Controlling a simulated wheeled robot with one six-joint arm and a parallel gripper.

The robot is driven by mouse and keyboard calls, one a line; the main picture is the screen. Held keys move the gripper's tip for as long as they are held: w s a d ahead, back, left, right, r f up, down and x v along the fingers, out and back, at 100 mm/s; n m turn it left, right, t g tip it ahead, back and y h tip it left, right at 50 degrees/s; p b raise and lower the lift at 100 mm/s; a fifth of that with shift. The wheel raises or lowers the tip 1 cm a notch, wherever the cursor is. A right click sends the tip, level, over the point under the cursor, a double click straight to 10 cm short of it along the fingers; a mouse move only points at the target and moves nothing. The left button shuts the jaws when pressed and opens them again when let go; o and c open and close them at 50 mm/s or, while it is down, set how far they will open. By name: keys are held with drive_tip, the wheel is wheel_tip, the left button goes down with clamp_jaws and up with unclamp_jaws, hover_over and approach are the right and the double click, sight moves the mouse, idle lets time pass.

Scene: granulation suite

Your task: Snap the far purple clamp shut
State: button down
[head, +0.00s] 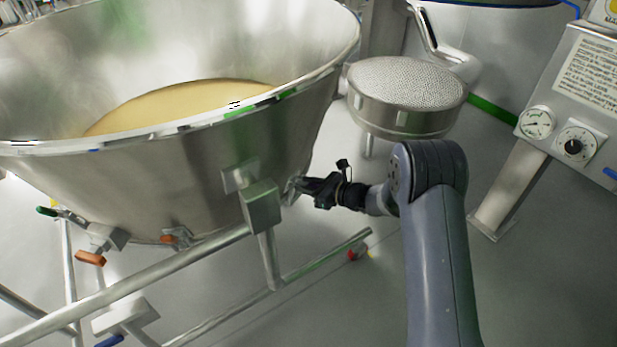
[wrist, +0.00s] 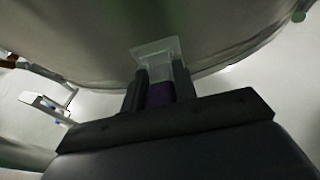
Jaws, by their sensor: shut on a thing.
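In the wrist view a purple piece (wrist: 160,95), taken to be the clamp's handle, sits between the two dark fingers of my gripper (wrist: 160,88). The gripper is shut on it. A pale metal bracket (wrist: 155,50) stands just beyond the fingertips, against the steel bowl's underside. In the head view my gripper (head: 296,188) reaches left to the side of the large steel bowl (head: 200,165), by a grey metal block. No purple shows in the head view; the clamp is hidden there by the gripper. I cannot tell how far the clamp is closed.
The bowl holds pale powder (head: 185,100). Orange handles (head: 90,258) and a green-tipped lever (head: 47,211) sit at its lower left. Frame rails (head: 150,280) run below it. A round sieve (head: 405,90) stands behind my arm, and a gauge panel (head: 570,130) stands right.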

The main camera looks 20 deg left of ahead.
drive_tip(key=r+h+p, duration=0.1)
drive_tip(key=p, duration=0.2)
drive_tip(key=g+h+p, duration=0.1)
drive_tip(key=h+p, duration=0.1)
drive_tip(key=p, duration=0.1)
drive_tip(key=shift+w+a+r, duration=0.1)
drive_tip(key=shift+a+r, duration=0.25)
drive_tip(key=shift+a, duration=0.05)
drive_tip(key=shift+a+h+p, duration=0.1)
drive_tip(key=shift+h+p, duration=0.5)
drive_tip(key=shift+p, duration=0.6)
drive_tip(key=shift+f+g+p, duration=0.2)
drive_tip(key=shift+g+p, duration=0.1)
drive_tip(key=shift+p, duration=0.15)
drive_tip(key=c, duration=1.1)
unclamp_jaws()
drive_tip(key=shift+a, duration=0.1)
drive_tip(key=shift+r, duration=0.1)
